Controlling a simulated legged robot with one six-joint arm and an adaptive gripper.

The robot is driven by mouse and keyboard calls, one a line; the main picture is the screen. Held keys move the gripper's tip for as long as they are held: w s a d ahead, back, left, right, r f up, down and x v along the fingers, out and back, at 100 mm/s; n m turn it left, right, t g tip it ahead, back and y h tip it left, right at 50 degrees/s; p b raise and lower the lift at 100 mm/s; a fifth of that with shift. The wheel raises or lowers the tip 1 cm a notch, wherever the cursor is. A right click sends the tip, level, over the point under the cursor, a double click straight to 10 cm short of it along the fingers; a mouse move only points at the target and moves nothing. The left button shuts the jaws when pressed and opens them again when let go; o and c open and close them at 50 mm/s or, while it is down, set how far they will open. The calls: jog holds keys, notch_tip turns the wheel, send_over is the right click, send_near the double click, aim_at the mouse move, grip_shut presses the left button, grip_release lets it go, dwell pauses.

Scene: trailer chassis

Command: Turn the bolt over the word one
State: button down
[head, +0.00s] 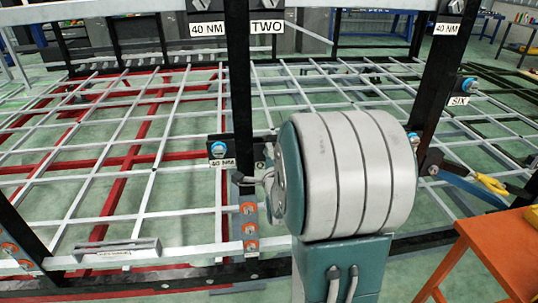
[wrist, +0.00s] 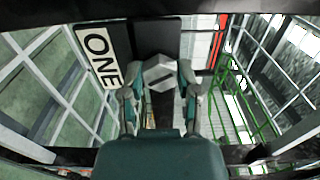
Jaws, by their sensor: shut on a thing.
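In the wrist view a white label reading ONE (wrist: 101,58) is on a dark plate, left of a grey hexagonal bolt head (wrist: 158,70). My gripper (wrist: 160,82) has one finger on each side of the bolt head and is shut on it. The label appears turned sideways in this view. In the head view my own arm's large grey and teal joint covers the middle, and the gripper, this bolt and the ONE label cannot be seen there.
Dark posts carry a TWO label (head: 267,28), a SIX label (head: 459,101) and blue-ringed bolts (head: 218,148). A light grid frame (head: 150,165) spreads behind my arm. An orange table (head: 500,245) is at the right, near a yellow-handled tool (head: 492,184).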

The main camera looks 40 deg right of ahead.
jog(key=shift+s+f, duration=0.15)
jog(key=shift+f, duration=0.15)
jog(key=shift+c, duration=1.6)
grip_release()
jog(key=shift+r, duration=0.1)
jog(key=shift+r, duration=0.1)
